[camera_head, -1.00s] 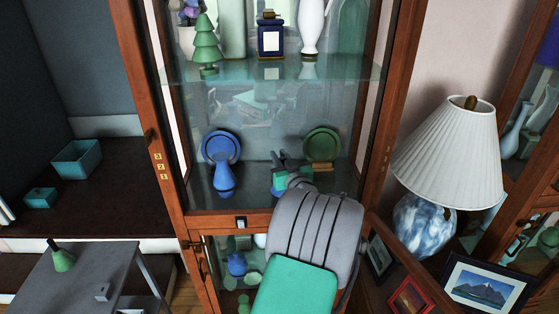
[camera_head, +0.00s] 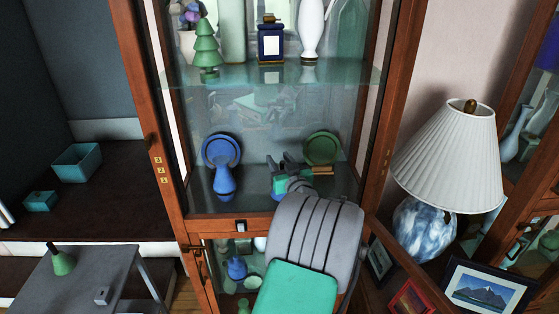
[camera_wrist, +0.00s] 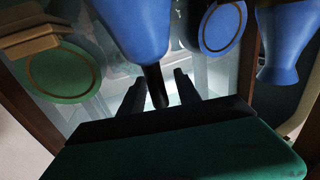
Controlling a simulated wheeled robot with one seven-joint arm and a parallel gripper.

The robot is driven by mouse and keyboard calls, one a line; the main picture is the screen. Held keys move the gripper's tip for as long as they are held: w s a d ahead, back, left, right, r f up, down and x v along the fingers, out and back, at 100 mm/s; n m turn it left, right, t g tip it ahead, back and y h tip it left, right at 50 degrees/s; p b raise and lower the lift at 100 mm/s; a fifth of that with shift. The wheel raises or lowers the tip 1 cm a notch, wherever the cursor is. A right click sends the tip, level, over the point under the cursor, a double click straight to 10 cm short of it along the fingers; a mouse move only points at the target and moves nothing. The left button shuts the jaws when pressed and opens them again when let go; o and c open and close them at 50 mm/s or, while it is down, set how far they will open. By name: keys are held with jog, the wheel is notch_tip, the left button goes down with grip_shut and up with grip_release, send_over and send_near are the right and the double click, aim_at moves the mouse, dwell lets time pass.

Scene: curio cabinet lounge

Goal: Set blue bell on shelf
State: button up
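The blue bell (camera_wrist: 130,22) shows close up in the wrist view. Its dark handle (camera_wrist: 155,85) lies between the two fingers of my gripper (camera_wrist: 160,86). A gap shows beside the handle, so the fingers look open around it. In the head view my gripper (camera_head: 280,163) reaches into the cabinet over the lower shelf (camera_head: 254,197), and the bell is hidden there. I cannot tell whether its base touches the shelf.
A blue vase (camera_head: 225,183) and blue plate (camera_head: 221,151) stand to the left of my gripper. A green plate (camera_head: 322,148) on a stand is close on the right. The upper glass shelf (camera_head: 240,73) holds several ornaments. A green bell (camera_head: 62,262) stands on a side table.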

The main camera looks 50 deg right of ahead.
jog(key=b+v, duration=0.3)
jog(key=v, duration=0.9)
jog(key=w+a+y, duration=0.1)
jog(key=w+a, duration=0.1)
jog(key=w+a+f+n+y, duration=0.1)
jog(key=w+a, duration=0.1)
jog(key=w+a+f+n+y, duration=0.1)
jog(key=w+a, duration=0.1)
jog(key=shift+w+y, duration=0.4)
jog(key=w+a+y, duration=0.1)
jog(key=a, duration=0.1)
jog(key=w+a+f+n+g+y, duration=0.1)
jog(key=a, duration=0.1)
jog(key=w+a+f+n, duration=0.1)
jog(key=w+a, duration=0.1)
jog(key=shift+f+y, duration=0.15)
jog(key=shift+y, duration=0.25)
jog(key=w+a+f+n+g+y, duration=0.1)
jog(key=a+f+g+y, duration=0.15)
jog(key=a, duration=0.65)
jog(key=a+f+n+g+y, duration=0.1)
jog(key=a+f+n+g, duration=0.2)
jog(key=a, duration=0.6)
jog(key=s+a+m+g, duration=0.1)
jog(key=s+a+g, duration=0.4)
jog(key=s+a, duration=0.5)
jog(key=shift+a+m, duration=0.3)
jog(key=shift+a, duration=0.2)
jog(key=shift+r+g+h, duration=0.15)
jog(key=shift+g+h, duration=0.1)
